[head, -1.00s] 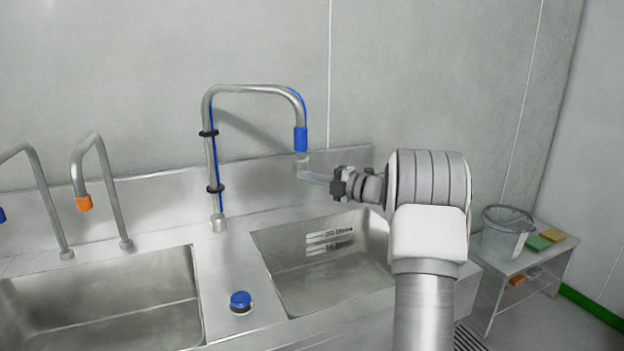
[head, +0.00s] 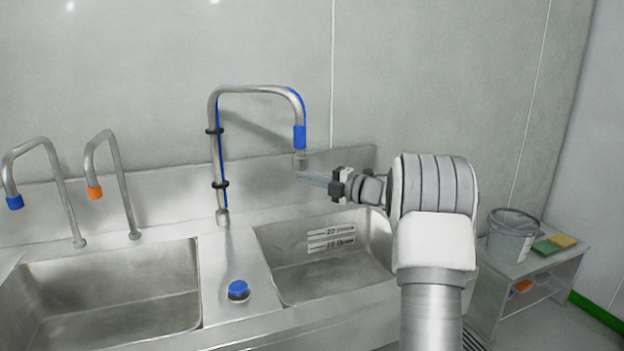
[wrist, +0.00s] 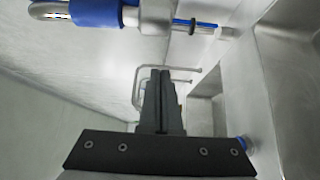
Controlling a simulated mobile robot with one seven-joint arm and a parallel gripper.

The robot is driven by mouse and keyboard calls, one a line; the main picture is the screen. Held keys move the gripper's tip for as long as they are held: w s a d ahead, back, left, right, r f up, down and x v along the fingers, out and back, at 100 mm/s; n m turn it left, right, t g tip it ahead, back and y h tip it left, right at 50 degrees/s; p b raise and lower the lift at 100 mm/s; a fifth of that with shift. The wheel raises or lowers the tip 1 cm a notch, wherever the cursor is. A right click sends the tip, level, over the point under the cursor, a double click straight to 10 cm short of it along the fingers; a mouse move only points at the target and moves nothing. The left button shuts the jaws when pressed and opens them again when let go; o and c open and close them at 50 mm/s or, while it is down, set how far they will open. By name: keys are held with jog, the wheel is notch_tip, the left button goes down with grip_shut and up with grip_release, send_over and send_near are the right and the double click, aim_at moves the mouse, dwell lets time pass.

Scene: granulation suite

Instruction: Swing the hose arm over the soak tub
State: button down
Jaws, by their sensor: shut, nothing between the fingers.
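The hose arm (head: 258,89) is a bent steel pipe on a post between two sinks, with a blue hose tied along it and a blue sleeve (head: 300,136) above its nozzle. Its end points right, above the back of the right basin in the head view; exact depth is unclear. That basin (head: 290,281) has litre marks on its back wall and looks like the soak tub. My gripper (head: 303,177) is shut and empty, its fingertips just below the nozzle. In the wrist view the fingers (wrist: 160,76) are closed together, below the sleeve (wrist: 97,12); contact is unclear.
A left basin (head: 110,306) has two smaller spouts behind it, one blue-tipped (head: 14,202), one orange-tipped (head: 94,193). A blue knob (head: 238,289) sits between the basins. A side table at right holds a bucket (head: 510,240) and sponges (head: 553,244).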

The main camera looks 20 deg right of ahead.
jog(key=s+d, duration=0.1)
jog(key=d, duration=0.8)
jog(key=shift+d+p, duration=0.3)
jog(key=shift+p, duration=0.05)
jog(key=shift+s+f, duration=0.1)
